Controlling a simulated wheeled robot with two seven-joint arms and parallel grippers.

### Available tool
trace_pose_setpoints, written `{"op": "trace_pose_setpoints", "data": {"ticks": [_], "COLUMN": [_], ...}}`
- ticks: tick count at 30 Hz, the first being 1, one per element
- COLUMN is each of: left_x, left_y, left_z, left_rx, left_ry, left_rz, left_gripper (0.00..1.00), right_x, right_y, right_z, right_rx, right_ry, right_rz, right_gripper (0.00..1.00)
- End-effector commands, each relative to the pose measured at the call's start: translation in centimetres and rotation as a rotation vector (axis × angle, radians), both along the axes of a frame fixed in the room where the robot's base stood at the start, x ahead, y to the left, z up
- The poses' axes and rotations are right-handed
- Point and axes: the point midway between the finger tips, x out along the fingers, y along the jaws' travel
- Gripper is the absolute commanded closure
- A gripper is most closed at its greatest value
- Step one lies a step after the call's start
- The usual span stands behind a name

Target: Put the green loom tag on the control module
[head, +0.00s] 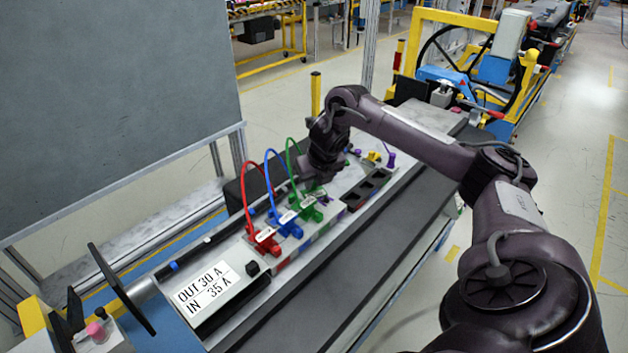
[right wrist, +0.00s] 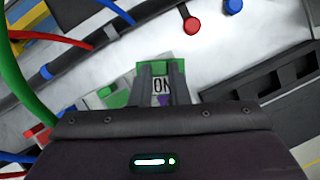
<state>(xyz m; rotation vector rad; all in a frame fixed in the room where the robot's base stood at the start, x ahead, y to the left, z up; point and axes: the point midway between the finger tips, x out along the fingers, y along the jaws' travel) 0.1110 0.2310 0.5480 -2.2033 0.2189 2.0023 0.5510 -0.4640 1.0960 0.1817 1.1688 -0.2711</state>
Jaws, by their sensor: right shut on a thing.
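My right gripper (head: 322,185) reaches down over the bench, at the far side of the green plug (head: 311,211) and its green cable (head: 289,150). In the right wrist view its two fingers (right wrist: 164,85) are shut on a green tag (right wrist: 153,66) with a white face reading "ON". The tag sits between the fingertips, over or against a pale surface; I cannot tell whether it touches it. In the head view the arm hides the tag. I cannot tell for sure which part is the control module. My left gripper is not in view.
Red (head: 263,240) and blue (head: 288,225) plugs with arched cables stand beside the green one. A dark slotted tray (head: 366,188) lies to the right. A white label (head: 205,288) reads "OUT 30 A IN 35 A". A dark upright panel (head: 122,290) stands at the near left.

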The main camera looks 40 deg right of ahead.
Motion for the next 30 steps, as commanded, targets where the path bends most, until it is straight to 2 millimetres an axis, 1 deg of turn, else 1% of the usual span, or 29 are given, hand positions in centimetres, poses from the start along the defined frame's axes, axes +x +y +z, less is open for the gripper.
{"op": "trace_pose_setpoints", "data": {"ticks": [1,2,6,7,14,16,20,22,24,26,27,30], "left_x": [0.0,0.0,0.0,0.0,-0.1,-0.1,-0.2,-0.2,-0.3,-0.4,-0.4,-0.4], "left_y": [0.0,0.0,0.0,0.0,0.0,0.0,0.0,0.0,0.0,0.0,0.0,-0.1], "left_z": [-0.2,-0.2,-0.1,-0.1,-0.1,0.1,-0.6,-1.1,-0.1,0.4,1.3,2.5], "left_rx": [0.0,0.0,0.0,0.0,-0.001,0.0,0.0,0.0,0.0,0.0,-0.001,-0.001], "left_ry": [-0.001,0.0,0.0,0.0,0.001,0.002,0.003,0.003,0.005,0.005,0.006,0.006], "left_rz": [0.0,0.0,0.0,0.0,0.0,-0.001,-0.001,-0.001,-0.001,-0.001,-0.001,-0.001], "left_gripper": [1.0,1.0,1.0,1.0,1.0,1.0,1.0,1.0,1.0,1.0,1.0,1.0], "right_x": [0.0,0.0,0.0,0.0,0.0,0.0,-0.4,-0.8,-1.4,-1.9,-2.2,-3.0], "right_y": [0.0,0.0,0.0,0.0,0.0,0.0,0.2,0.3,0.4,0.5,0.6,0.9], "right_z": [-0.2,-0.3,-0.2,-0.2,-0.1,0.1,1.1,2.2,4.3,5.6,6.8,8.6], "right_rx": [0.0,0.0,0.0,0.0,0.0,0.0,-0.001,-0.002,-0.005,-0.004,-0.005,-0.004], "right_ry": [0.0,0.0,0.0,0.0,0.0,0.0,-0.003,-0.005,-0.005,-0.005,-0.005,-0.003], "right_rz": [0.0,0.0,0.0,0.0,0.0,0.0,0.002,0.003,0.003,0.002,0.001,0.001], "right_gripper": [1.0,0.84,0.65,0.63,0.63,0.63,0.63,0.63,0.63,0.63,0.63,0.63]}}
